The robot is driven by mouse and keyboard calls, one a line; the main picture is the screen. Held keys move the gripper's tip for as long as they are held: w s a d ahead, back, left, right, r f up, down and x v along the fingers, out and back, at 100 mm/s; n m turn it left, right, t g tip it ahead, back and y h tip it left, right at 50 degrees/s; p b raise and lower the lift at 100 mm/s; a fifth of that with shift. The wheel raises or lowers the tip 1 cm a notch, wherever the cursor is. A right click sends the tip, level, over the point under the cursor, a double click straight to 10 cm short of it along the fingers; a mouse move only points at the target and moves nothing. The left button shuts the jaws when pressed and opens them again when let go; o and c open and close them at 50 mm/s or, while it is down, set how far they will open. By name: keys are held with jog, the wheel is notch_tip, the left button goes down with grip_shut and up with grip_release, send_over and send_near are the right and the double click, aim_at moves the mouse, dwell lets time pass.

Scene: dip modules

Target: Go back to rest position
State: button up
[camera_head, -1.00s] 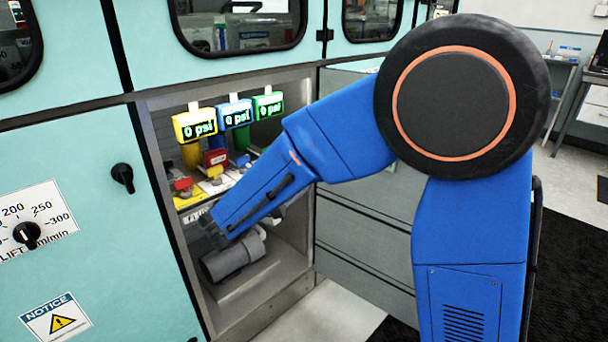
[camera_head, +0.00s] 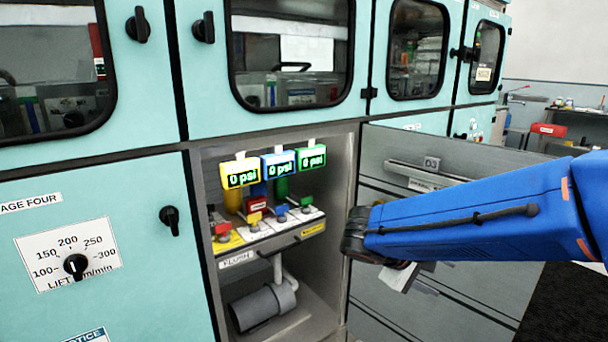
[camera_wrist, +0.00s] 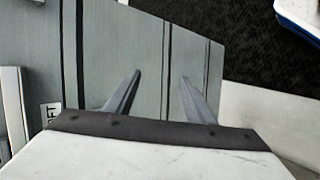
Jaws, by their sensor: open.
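My gripper (camera_wrist: 156,95) is open in the wrist view, with its two fingers apart and nothing between them. Behind the fingers are a grey panelled surface and dark floor. In the head view my blue arm reaches in from the right, and my gripper (camera_head: 400,276) hangs in front of the grey drawers (camera_head: 385,315), right of the open bay. The fingers are partly hidden by the wrist there.
The open bay (camera_head: 335,185) holds yellow, blue and green gauges (camera_head: 240,172) reading 0 psi, coloured valves (camera_head: 257,204) and a grey cylinder (camera_head: 262,305). Teal cabinets (camera_head: 130,220) with knobs stand left and above. Dark floor mat (camera_head: 560,310) lies at lower right.

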jog(key=s+a+f+m+t+y, duration=0.1)
jog(key=s+f+m+y, duration=0.2)
jog(key=s+y, duration=0.7)
jog(key=shift+s+a+m, duration=0.15)
jog(key=shift+s+m, duration=1.15)
jog(key=shift+s, duration=2.3)
